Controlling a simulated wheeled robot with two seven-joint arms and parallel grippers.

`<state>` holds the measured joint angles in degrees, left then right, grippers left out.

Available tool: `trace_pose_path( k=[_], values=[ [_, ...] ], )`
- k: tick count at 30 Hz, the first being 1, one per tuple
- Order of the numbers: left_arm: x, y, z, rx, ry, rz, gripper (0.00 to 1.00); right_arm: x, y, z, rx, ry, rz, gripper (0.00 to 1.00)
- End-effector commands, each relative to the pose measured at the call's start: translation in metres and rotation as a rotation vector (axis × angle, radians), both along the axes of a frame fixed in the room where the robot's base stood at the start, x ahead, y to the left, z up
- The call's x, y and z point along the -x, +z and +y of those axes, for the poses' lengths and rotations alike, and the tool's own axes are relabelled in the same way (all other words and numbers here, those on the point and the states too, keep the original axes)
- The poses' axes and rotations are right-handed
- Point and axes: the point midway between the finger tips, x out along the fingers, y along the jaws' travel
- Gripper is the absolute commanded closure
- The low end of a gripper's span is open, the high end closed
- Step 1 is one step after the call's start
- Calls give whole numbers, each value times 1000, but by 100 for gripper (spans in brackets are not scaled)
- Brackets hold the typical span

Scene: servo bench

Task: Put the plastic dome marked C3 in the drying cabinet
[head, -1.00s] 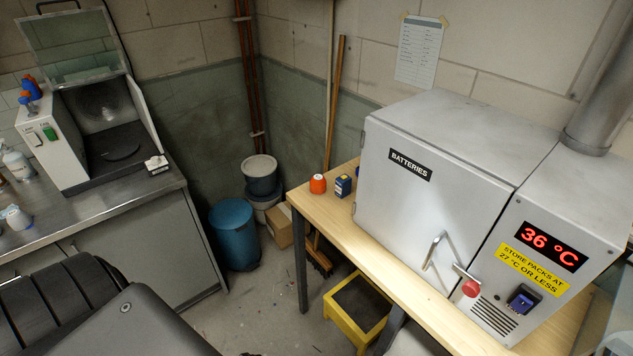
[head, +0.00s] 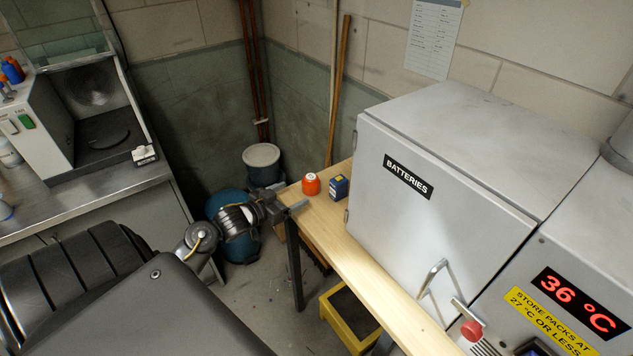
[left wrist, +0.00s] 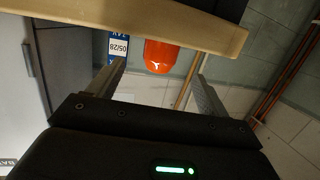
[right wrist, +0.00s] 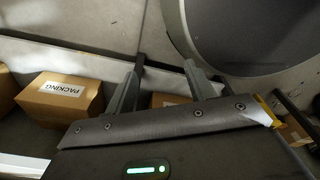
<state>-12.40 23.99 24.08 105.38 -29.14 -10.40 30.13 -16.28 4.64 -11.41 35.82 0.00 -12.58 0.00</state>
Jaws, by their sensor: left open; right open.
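An orange rounded thing (head: 311,184) with a pale top stands at the far end of the wooden bench. It also shows in the left wrist view (left wrist: 163,55), with a white mark too small to read; I cannot read C3 anywhere. A grey cabinet (head: 440,225) has a shut front door labelled BATTERIES; no label calls it a drying cabinet. My left gripper (head: 287,206) is open and empty at the bench's left edge, near the orange thing. In its wrist view the fingers (left wrist: 156,88) point toward it, apart from it. My right gripper (right wrist: 162,82) is open and empty, outside the head view.
A small blue box (head: 339,187) stands close beside the orange thing. The wooden bench (head: 365,275) is bare in front of the cabinet. A yellow-framed step (head: 345,322) is below. Cardboard boxes (right wrist: 60,97) show in the right wrist view.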

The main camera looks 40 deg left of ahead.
Motion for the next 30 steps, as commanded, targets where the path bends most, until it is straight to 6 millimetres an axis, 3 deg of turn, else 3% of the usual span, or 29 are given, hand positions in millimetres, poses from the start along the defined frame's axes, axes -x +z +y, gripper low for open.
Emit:
trace_pose_path(
  k=[3,11,17,25,30],
  values=[
    [-17,-1,1,3,6,-1,22,-1,5,1,-1,0,-2,46],
    [-46,-9,-3,2,4,0,22,26,8,1,-1,0,35,46],
    [-51,-10,-4,1,2,1,22,19,11,1,-1,0,26,46],
    [-88,-18,-9,4,2,1,22,17,25,2,-1,0,23,46],
    [-99,-22,-11,1,1,1,22,15,27,2,-2,0,20,46]
  ],
)
